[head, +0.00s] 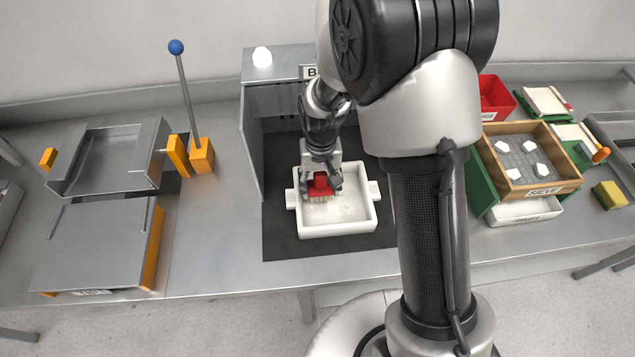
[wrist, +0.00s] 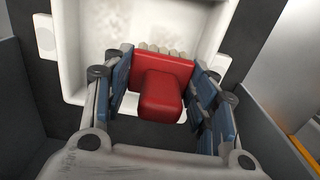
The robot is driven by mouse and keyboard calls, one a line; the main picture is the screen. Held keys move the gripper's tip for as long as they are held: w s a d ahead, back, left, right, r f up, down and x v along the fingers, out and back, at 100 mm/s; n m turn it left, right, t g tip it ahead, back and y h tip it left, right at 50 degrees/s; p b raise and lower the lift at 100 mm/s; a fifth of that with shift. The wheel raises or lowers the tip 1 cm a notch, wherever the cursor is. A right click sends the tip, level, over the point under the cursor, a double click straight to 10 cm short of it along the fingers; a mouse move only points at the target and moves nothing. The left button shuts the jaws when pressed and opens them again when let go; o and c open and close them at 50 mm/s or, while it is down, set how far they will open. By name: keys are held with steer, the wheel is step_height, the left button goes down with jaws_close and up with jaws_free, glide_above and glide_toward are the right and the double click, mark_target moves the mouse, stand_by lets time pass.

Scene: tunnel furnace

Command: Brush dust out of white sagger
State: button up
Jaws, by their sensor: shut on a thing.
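The white sagger (head: 338,229) is a shallow square tray with side lugs, sitting on a dark mat in front of a grey booth. Its rim also shows in the wrist view (wrist: 72,50). A grey-beige smudge of dust (head: 345,209) lies on its floor. My gripper (head: 320,182) is shut on a red brush (head: 319,187), held over the left back part of the sagger with pale bristles pointing down. In the wrist view the brush's red handle (wrist: 160,95) sits between my blue finger pads. I cannot tell whether the bristles touch the floor.
Booth walls (head: 250,135) rise close behind and left of the sagger. At right, a wooden sieve (head: 530,187) holds several white pieces over a white pan (head: 524,212). A red bin (head: 494,97) stands behind. At left is a metal press-like fixture with a blue-knobbed lever (head: 186,90).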

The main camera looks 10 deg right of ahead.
steer(key=shift+d+r, duration=0.1)
steer(key=shift+d, duration=0.6)
steer(key=shift+a+r, duration=0.1)
steer(key=shift+a, duration=1.2)
steer(key=shift+d+r, duration=0.1)
steer(key=shift+d, duration=1.2)
steer(key=shift+a+r+p, duration=0.1)
steer(key=shift+a+p, duration=0.25)
steer(key=shift+a, duration=0.95)
steer(key=shift+d+r, duration=0.1)
steer(key=shift+d, duration=1.25)
steer(key=s+d+r+p, duration=0.1)
steer(key=s+d+r, duration=0.1)
steer(key=s+d, duration=0.2)
steer(key=shift+s, duration=0.3)
stand_by(0.4)
